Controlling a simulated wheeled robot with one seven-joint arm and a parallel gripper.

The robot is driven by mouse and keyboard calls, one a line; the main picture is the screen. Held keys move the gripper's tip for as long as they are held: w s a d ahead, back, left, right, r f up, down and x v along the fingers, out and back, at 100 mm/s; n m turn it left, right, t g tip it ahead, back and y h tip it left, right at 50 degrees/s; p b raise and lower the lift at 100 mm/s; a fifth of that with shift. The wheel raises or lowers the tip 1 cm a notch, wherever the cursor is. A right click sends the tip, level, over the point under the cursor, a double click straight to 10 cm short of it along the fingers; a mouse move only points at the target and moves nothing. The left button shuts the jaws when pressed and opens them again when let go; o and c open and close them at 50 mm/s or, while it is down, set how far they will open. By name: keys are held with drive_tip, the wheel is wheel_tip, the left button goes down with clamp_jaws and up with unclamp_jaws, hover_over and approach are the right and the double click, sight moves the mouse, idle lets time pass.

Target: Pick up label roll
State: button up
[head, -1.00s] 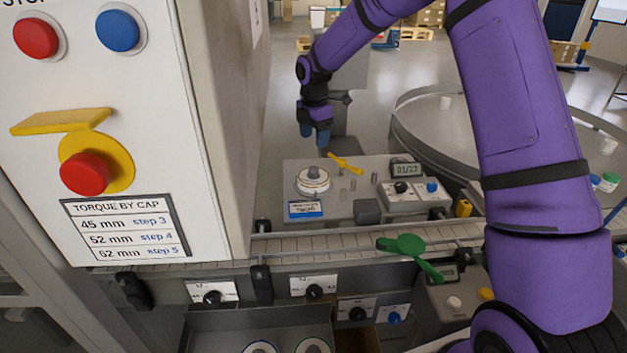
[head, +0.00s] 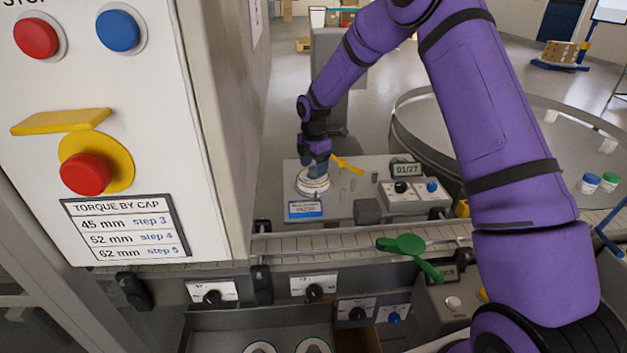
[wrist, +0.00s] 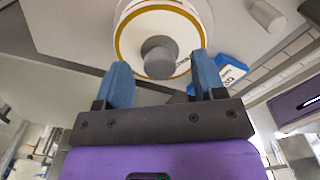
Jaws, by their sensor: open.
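A white label roll (head: 313,186) with a gold-brown ring sits on the grey labeller plate at the centre of the head view. In the wrist view the roll (wrist: 135,35) surrounds a grey spindle (wrist: 160,58). My gripper (head: 318,168) is right above the roll, pointing down, with its blue fingers apart. In the wrist view the gripper (wrist: 162,68) has one finger on each side of the spindle, near the roll's lower edge, with nothing held. I cannot tell whether the fingers touch the roll.
A yellow lever (head: 347,162) and small metal posts stand right of the roll. A blue-and-white label card (head: 305,209) lies in front. A conveyor (head: 350,243) with a green handle (head: 402,244) runs nearer. Two more rolls (head: 262,347) (head: 313,346) show in a bin below.

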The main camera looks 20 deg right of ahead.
drive_tip(key=shift+f, duration=0.9)
drive_tip(key=c, duration=1.2)
drive_tip(key=shift+o, duration=0.2)
drive_tip(key=shift+r, duration=0.1)
drive_tip(key=shift+r, duration=0.4)
drive_tip(key=r, duration=0.2)
drive_tip(key=shift+s+r, duration=0.2)
drive_tip(key=shift+r, duration=0.2)
drive_tip(key=s+r, duration=0.1)
drive_tip(key=s, duration=1.4)
wheel_tip(320, 180, up, 3)
drive_tip(key=n, duration=0.4)
hover_over(314, 168)
drive_tip(key=shift+f, duration=3.3)
